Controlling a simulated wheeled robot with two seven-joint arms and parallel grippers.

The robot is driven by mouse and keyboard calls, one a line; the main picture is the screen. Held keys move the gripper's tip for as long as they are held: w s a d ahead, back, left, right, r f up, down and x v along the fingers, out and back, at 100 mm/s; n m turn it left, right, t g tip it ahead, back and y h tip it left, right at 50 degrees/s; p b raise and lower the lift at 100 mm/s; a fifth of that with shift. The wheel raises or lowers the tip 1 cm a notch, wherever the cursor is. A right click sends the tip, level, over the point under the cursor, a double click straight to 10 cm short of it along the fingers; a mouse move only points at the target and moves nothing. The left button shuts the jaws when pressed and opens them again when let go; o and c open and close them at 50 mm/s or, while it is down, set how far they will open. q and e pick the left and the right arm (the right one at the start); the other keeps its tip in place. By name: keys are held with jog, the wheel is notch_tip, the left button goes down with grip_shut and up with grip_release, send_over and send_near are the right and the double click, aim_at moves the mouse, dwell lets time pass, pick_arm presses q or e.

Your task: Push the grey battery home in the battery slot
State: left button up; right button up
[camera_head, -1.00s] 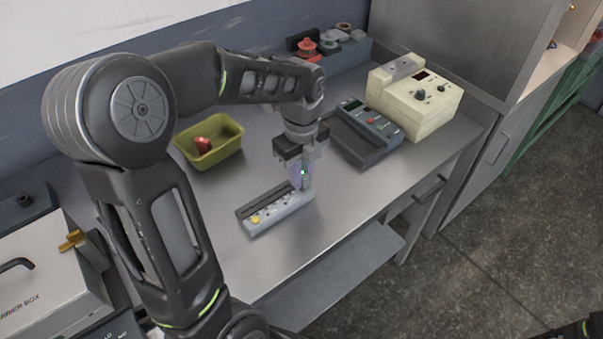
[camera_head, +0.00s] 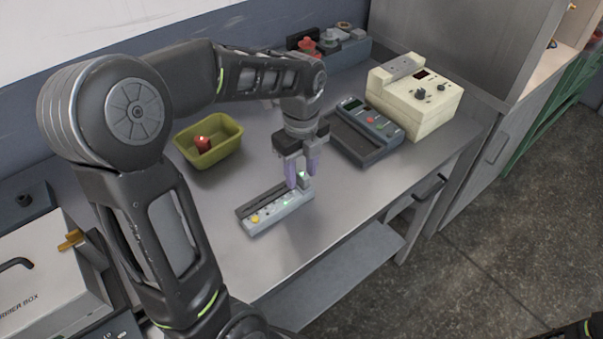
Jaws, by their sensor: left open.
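A grey slotted block (camera_head: 275,212) with a yellow button at its left end and small green lights lies on the metal table. My left gripper (camera_head: 302,176) points down over the block's right end, with its two purplish fingertips apart. A small grey upright piece (camera_head: 304,180) shows at that end, between or just behind the fingers; I cannot tell for sure that it is the grey battery or how deep it sits. The fingers partly hide it. My right gripper does not show clearly; only a bit of dark arm is at the bottom right corner.
An olive bin (camera_head: 209,150) with a red item (camera_head: 203,144) stands to the left. A dark grey device (camera_head: 363,134) and a cream box (camera_head: 415,97) with knobs stand to the right. The table front between block and edge is clear.

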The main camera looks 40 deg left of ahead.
pick_arm(q)
notch_tip(320, 180, up, 7)
jog(key=shift+f, duration=0.1)
dwell(1.2)
